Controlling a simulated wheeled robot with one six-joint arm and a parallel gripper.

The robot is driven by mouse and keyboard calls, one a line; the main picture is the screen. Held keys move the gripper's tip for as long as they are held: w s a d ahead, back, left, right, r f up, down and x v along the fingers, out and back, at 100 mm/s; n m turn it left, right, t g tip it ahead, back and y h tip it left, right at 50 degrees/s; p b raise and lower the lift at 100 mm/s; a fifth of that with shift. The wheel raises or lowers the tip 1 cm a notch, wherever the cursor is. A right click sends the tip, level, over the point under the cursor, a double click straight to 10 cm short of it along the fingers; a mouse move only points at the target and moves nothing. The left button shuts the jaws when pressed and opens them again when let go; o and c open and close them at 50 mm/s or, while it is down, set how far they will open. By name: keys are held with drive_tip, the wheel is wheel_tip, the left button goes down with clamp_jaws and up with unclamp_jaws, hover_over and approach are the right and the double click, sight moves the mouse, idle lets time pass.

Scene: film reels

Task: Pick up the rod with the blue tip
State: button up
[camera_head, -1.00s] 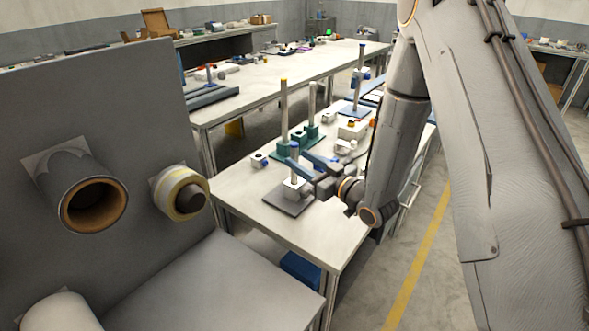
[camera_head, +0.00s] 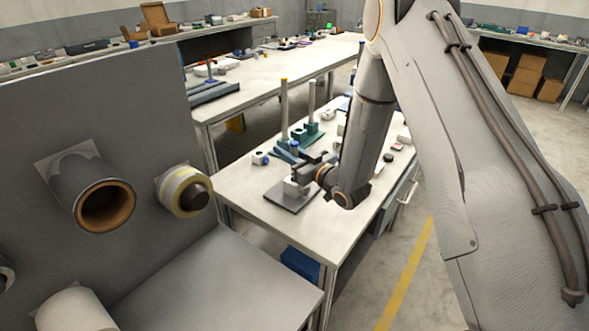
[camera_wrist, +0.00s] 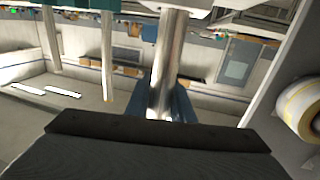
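A metal rod with a blue tip (camera_head: 294,146) stands upright in a white block (camera_head: 291,188) on a dark grey plate (camera_head: 287,198), near the left part of the table. My gripper (camera_head: 299,170) is at this rod. In the wrist view the rod (camera_wrist: 168,50) runs between my two blue fingers (camera_wrist: 165,103), which lie close against both sides of it. The gripper looks shut on the rod. The wrist picture looks upside down, and my gripper body hides the rod's tip there. In the head view my gripper hides much of the rod's middle.
A yellow-tipped rod (camera_head: 284,100) and another pale rod (camera_head: 311,95) stand behind on a green base (camera_head: 304,136). A white part with a blue end (camera_head: 260,157) lies to the left. The table's front corner (camera_head: 325,245) is clear. Film rolls (camera_head: 184,192) hang on the left panel.

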clamp_jaws()
drive_tip(key=shift+r, duration=0.2)
